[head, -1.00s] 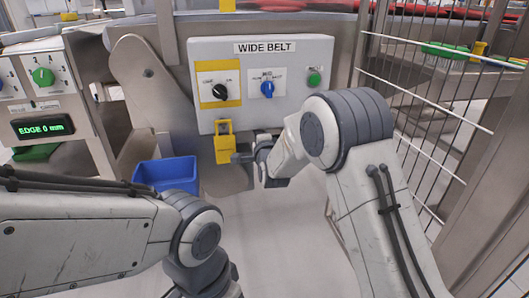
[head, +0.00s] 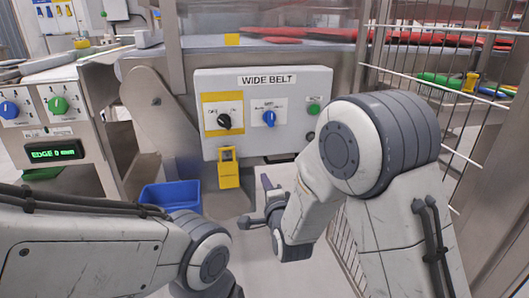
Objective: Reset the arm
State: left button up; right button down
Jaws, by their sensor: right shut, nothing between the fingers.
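My right arm comes in from the right, and its gripper (head: 246,222) hangs low in front of the machine, below and right of the yellow padlock-like tag (head: 228,169). The gripper is shut and empty, and it looks apart from the tag and panel. My left arm crosses the lower left of the view. Its wrist runs out of the bottom edge and its gripper is out of view. The grey WIDE BELT panel (head: 288,95) carries a black switch (head: 224,121) on a yellow plate, a blue switch (head: 269,118) and a green button (head: 313,109).
A blue bin (head: 170,196) stands below the panel, partly behind my left arm. A wire mesh fence (head: 452,150) is close on the right, beside my right arm. A control box with an EDGE display (head: 54,152) stands at the left. Pale floor shows between my arms.

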jog(key=s+a+r+n+g+y+p, duration=0.1)
jog(key=s+a+n+g+p, duration=0.3)
jog(key=s, duration=0.3)
jog(key=s+a+r+n+g+p, duration=0.1)
jog(key=s+r+n+g+p, duration=0.1)
jog(key=s+n+g, duration=0.4)
jog(key=s+d+r+n+g+h+p, duration=0.1)
jog(key=s+d+r+n+g+p, duration=0.2)
jog(key=s, duration=0.5)
jog(key=s+d+n+g+h+p, duration=0.1)
jog(key=s+d+n, duration=0.1)
jog(key=s+n, duration=0.4)
jog(key=s+d+r+n+g+h+p, duration=0.1)
jog(key=s+d+r+n+g+p, duration=0.15)
jog(key=s, duration=0.65)
notch_tip(320, 180, up, 37)
jog(key=p, duration=3.6)
jog(key=shift+s+d+f+n+h+p, duration=0.15)
jog(key=shift+s+f+n+h+p, duration=0.05)
jog(key=shift+s+n+h+p, duration=0.15)
